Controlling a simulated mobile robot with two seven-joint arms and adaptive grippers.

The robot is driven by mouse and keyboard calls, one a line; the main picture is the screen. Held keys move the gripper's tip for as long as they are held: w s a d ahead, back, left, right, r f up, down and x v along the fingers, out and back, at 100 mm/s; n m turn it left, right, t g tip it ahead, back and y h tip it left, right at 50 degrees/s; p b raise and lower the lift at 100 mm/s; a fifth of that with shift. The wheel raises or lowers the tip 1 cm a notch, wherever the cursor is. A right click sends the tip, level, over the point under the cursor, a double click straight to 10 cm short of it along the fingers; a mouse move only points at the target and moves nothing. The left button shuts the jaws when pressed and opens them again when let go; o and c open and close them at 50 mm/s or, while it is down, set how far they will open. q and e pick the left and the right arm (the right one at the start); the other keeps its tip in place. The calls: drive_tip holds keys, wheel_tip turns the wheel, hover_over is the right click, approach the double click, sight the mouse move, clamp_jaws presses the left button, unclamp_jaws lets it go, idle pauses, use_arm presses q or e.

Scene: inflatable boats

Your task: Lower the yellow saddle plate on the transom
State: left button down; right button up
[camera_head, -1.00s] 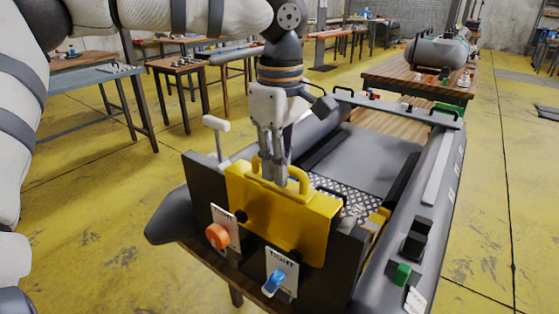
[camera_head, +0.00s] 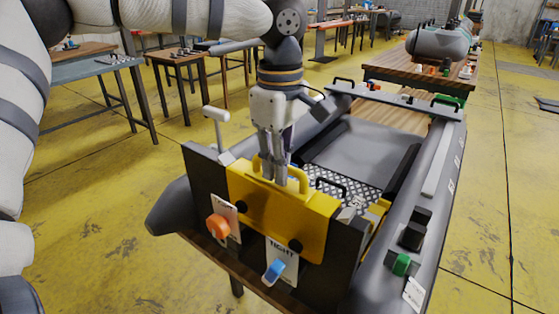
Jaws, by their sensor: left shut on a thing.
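The yellow saddle plate (camera_head: 280,215) sits over the top edge of the dark transom (camera_head: 205,180) at the near end of a grey inflatable boat. Its front face hangs against the transom's outer side, with a dark round knob or hole near each side. Its yellow handle (camera_head: 299,181) stands up on top. My left gripper (camera_head: 273,172) comes down from above and is shut on the handle. The fingertips partly hide the handle. Whether the plate rests fully on the transom cannot be told. My right gripper is not in view.
Below the plate are an orange knob (camera_head: 218,226) and a blue knob (camera_head: 273,271) on white labels, one reading "TIGHT". A white T-handle (camera_head: 216,124) stands at the left. A green knob (camera_head: 402,264) sits on the right tube (camera_head: 425,215). Workbenches stand behind.

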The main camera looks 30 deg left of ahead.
use_arm(q)
drive_tip(key=c, duration=1.6)
unclamp_jaws()
drive_tip(key=shift+o, duration=0.2)
drive_tip(key=shift+r, duration=0.15)
